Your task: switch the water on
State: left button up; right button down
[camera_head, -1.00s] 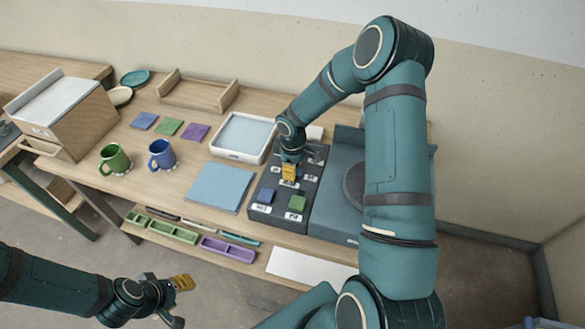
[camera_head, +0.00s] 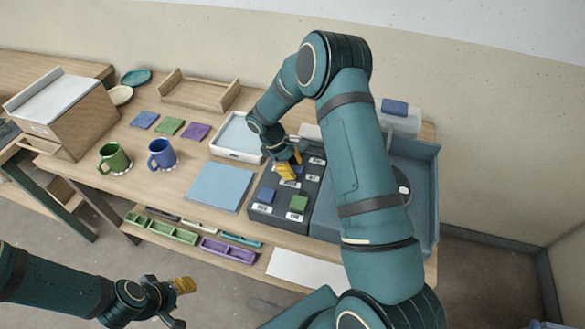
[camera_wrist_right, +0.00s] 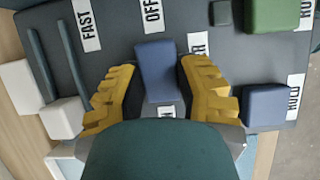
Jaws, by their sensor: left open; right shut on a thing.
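The dark control panel (camera_head: 257,215) carries several labelled switches. In the right wrist view a blue switch block (camera_wrist_right: 155,68) stands between an OFF label (camera_wrist_right: 152,12) above and a partly covered ON label (camera_wrist_right: 167,111) below. A label ending in "ER" (camera_wrist_right: 197,43) is beside it. My right gripper (camera_head: 290,168) is shut on this block, with a yellow finger on each side; in the wrist view the right gripper (camera_wrist_right: 157,75) hides part of the panel. My left gripper (camera_head: 180,287) is open and empty at the lower left, off the table.
Another blue block (camera_head: 266,196) and a green block (camera_head: 299,203) sit by HOLD labels at the panel's near edge. A white-rimmed tray (camera_head: 225,151) and a light blue square (camera_head: 219,186) lie left of the panel. Green (camera_head: 115,158) and blue mugs (camera_head: 162,154) stand farther left.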

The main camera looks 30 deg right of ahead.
jog(key=shift+s+f, duration=0.1)
jog(key=c, duration=0.6)
grip_release()
jog(key=v, duration=1.2)
jog(key=shift+a, duration=0.1)
